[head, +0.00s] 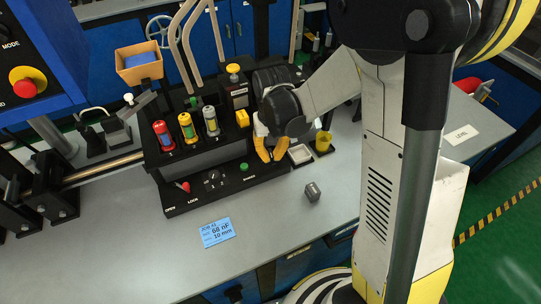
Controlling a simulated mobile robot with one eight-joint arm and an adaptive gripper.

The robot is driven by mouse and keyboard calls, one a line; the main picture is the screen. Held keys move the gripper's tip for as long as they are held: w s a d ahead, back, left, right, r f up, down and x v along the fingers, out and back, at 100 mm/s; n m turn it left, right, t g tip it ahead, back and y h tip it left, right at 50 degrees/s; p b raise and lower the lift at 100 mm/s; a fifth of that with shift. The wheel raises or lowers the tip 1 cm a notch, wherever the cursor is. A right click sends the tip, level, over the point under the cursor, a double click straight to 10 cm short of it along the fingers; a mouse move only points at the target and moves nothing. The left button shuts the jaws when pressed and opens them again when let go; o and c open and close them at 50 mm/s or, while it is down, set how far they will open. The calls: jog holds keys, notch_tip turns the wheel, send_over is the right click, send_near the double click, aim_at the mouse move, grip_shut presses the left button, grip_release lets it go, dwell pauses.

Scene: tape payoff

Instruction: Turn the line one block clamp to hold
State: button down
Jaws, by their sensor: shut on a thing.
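My gripper (270,150), with orange-yellow fingertips, points down at the right end of the black machine panel (235,182). Its fingertips are close together on a small thing that they mostly hide; I cannot tell what it is. A red-tipped lever (184,187) sits at the panel's left front, between labels that seem to read OPEN and LOCK. A dark rotary knob (213,179) with small marks is to its right. I cannot tell which part is the line one block clamp, and no HOLD mark is legible.
Red (163,134), yellow (187,127) and grey (211,121) cylinders stand on the machine.

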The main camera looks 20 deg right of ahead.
aim_at(272, 155)
jog(key=shift+d+n, duration=0.1)
jog(key=shift+n, duration=1.1)
jog(key=c, duration=1.5)
grip_release()
jog(key=shift+r, duration=0.1)
notch_tip(272, 155, up, 12)
